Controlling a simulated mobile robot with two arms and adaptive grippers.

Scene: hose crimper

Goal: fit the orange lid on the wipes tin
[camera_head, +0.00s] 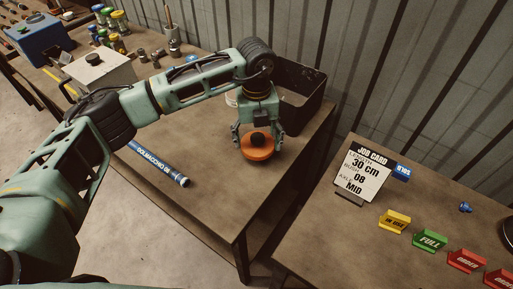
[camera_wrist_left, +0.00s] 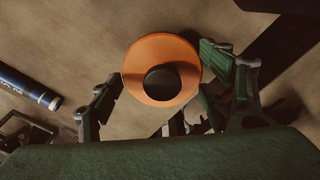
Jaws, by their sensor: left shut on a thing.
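The orange lid (camera_head: 258,153) is a round disc with a black knob on top. My left gripper (camera_head: 259,138) is shut on it, with a finger on either side, over the right part of the brown bench. In the left wrist view the lid (camera_wrist_left: 138,70) lies between the fingertips of my left gripper (camera_wrist_left: 161,70), knob towards the camera. I cannot tell how far it is above the bench top. A white object (camera_head: 231,98) shows partly behind my left arm; it may be the wipes tin, but most of it is hidden. My right gripper is not in view.
A black open bin (camera_head: 302,92) stands behind the gripper. A blue tube (camera_head: 158,165) lies to its left, also seen in the left wrist view (camera_wrist_left: 28,87). A white box (camera_head: 100,72) stands further left. A second bench holds a job card (camera_head: 362,174) and coloured signs.

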